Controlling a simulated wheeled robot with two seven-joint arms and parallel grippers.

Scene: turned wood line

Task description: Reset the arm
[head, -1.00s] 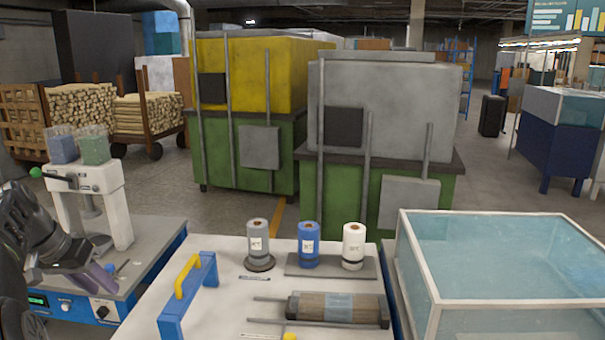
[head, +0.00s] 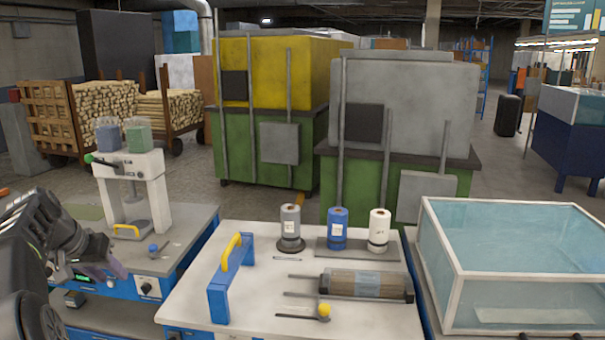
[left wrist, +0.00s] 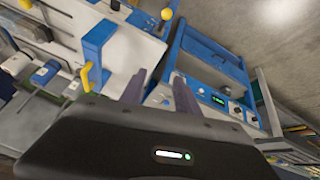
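My left gripper (head: 118,268) is at the lower left of the head view, in front of the grey-topped bench with the white press. In the left wrist view its two dark fingers (left wrist: 160,82) stand apart with nothing between them, so it is open and empty. The blue frame with the yellow handle (left wrist: 97,50) is beyond the fingers there, apart from them. My right gripper is in neither view.
The white table (head: 190,290) holds a blue frame with a yellow handle (head: 232,275), three spools (head: 338,230), a roller in a holder (head: 365,283) and a yellow-knobbed tool (head: 324,310). A white press (head: 155,190) stands left. A clear tank (head: 440,262) stands right.

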